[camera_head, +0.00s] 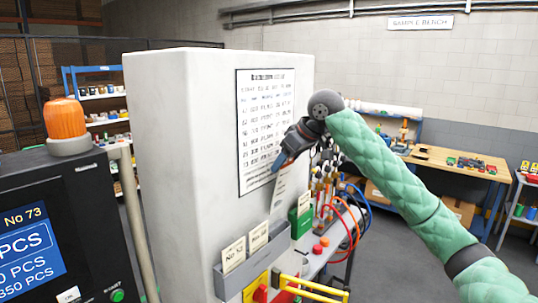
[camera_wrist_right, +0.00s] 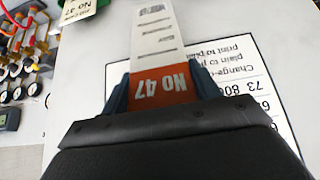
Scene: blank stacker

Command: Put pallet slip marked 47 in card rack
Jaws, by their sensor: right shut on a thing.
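My right gripper (camera_head: 287,160) is shut on the pallet slip (camera_head: 281,195), in front of the white cabinet. In the right wrist view the slip's orange end reads No 47 (camera_wrist_right: 166,90), upside down, between the two fingers (camera_wrist_right: 165,88). The white printed part of the slip hangs down from the fingers. The grey card rack (camera_head: 225,284) is low on the cabinet, with two cream cards standing in it; the left one (camera_head: 233,254) reads No 52. The slip's lower end is near the rack's right part; I cannot tell whether it is inside. My left gripper is out of view.
A green holder (camera_head: 300,226) with a card stands right of the rack, also in the right wrist view (camera_wrist_right: 84,10). Fittings and red and blue hoses (camera_head: 352,232) are further right. A yellow rail (camera_head: 312,290) runs below. A printed sheet (camera_head: 265,125) is on the cabinet.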

